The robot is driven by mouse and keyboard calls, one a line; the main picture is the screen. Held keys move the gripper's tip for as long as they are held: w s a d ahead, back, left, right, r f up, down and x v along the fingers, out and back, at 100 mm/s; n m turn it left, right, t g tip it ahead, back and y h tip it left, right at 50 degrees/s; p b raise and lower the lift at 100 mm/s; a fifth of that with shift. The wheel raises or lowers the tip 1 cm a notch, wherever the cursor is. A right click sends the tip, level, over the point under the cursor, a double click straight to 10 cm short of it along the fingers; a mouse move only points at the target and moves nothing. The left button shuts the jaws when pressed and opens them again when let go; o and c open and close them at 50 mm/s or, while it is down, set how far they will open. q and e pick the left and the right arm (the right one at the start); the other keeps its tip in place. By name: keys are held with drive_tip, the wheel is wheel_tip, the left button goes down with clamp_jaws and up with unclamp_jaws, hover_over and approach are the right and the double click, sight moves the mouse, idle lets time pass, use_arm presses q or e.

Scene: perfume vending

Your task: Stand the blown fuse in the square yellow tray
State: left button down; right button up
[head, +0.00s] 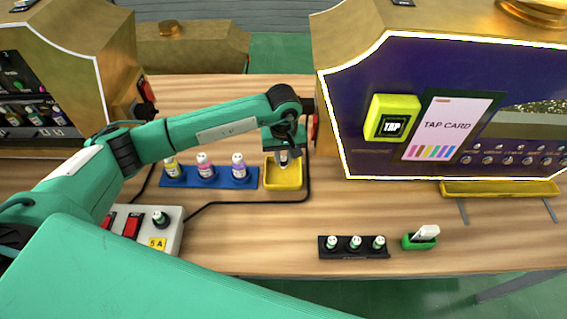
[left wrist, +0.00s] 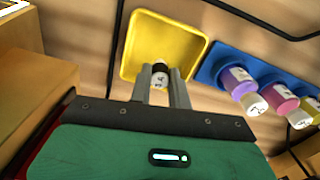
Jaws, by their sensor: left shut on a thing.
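The square yellow tray (head: 283,181) lies on the table, right of the blue bottle strip; it also shows in the left wrist view (left wrist: 188,37). My left gripper (head: 288,158) is over the tray, pointing down. In the left wrist view its two fingers (left wrist: 162,80) are shut on the fuse (left wrist: 160,74), a small white cylinder with a dark band. The fuse appears against the tray floor; I cannot tell whether it touches. The gripper partly hides it in the head view. My right gripper is out of view.
A blue strip (head: 247,183) with three bottles stands just left of the tray. A grey switch box (head: 175,238) holds a fuse-like piece. A black rack (head: 353,253) with three similar pieces and a green holder (head: 412,243) stand in front. The vending machine (head: 345,100) rises at right.

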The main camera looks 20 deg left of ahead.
sight(283, 168)
use_arm(q)
wheel_tip(283, 168, down, 3)
drive_tip(key=shift+f+p, duration=0.15)
drive_tip(key=shift+p, duration=0.15)
drive_tip(key=shift+f, duration=0.2)
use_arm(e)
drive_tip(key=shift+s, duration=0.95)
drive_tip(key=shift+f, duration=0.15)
use_arm(q)
drive_tip(key=shift+f, duration=0.15)
drive_tip(key=c, duration=1.3)
unclamp_jaws()
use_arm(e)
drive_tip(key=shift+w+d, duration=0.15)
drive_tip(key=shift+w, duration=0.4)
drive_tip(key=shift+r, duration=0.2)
